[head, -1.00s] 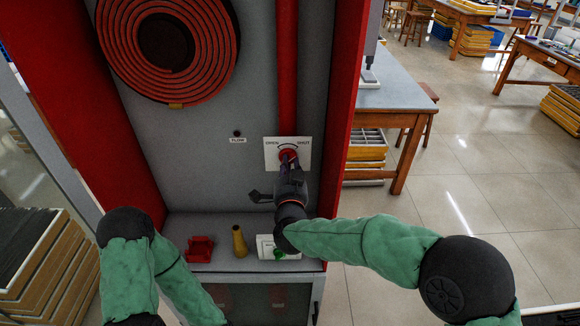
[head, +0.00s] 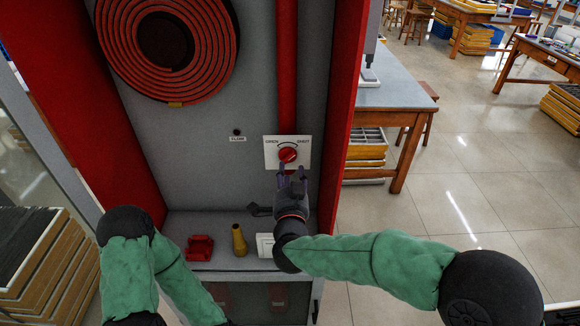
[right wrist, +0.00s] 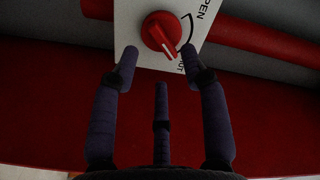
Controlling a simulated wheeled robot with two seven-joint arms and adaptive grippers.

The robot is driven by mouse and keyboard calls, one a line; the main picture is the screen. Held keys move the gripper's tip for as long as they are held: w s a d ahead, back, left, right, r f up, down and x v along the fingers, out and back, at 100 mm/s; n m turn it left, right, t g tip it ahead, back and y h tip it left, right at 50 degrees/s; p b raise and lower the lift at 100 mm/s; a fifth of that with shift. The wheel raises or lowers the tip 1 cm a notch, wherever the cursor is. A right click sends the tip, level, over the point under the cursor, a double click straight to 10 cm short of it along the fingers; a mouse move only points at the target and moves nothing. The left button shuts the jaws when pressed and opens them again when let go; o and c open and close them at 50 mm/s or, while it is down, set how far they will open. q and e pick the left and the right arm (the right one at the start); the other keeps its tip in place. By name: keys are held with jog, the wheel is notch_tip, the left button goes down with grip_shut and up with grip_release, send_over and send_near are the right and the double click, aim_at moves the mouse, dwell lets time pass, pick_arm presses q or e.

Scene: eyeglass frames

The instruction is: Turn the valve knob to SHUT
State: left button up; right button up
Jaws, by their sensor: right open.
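The red valve knob (head: 288,155) sits on a white plate (head: 273,162) marked OPEN at left and SHUT at right, under the red pipe. In the right wrist view the knob (right wrist: 159,33) shows a white pointer line slanting toward the SHUT end of the printed arc. My right gripper (head: 292,178) is open and empty just below the knob, apart from it. In the right wrist view its fingers (right wrist: 160,75) are spread with nothing between them. Only part of my left arm shows; its gripper is not in view.
A red hose coil (head: 170,45) hangs upper left on the cabinet's back panel. A FLOW indicator (head: 237,132) is left of the plate. On the shelf stand a red object (head: 199,248), a brass nozzle (head: 239,241) and a white box (head: 265,245). Red side walls bound the cabinet.

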jog(key=s, duration=0.7)
jog(key=shift+s, duration=0.25)
jog(key=s+d+f+n+g+y+p, duration=0.1)
jog(key=d+f+n+g, duration=0.25)
jog(key=f, duration=0.85)
jog(key=d+f+n+g+y+p, duration=0.15)
jog(key=f+g, duration=0.35)
jog(key=f, duration=0.8)
jog(key=s+d+f+n+g+p, duration=0.1)
jog(key=s+f+g, duration=0.3)
jog(key=s+f, duration=0.4)
jog(key=s+d+f+g+y+p, duration=0.1)
jog(key=s+d+f+g, duration=0.1)
jog(key=s+f+g, duration=0.3)
jog(key=s+f, duration=0.3)
jog(key=s, duration=0.4)
jog(key=shift+s+d+n, duration=0.35)
jog(key=shift+d+n, duration=0.05)
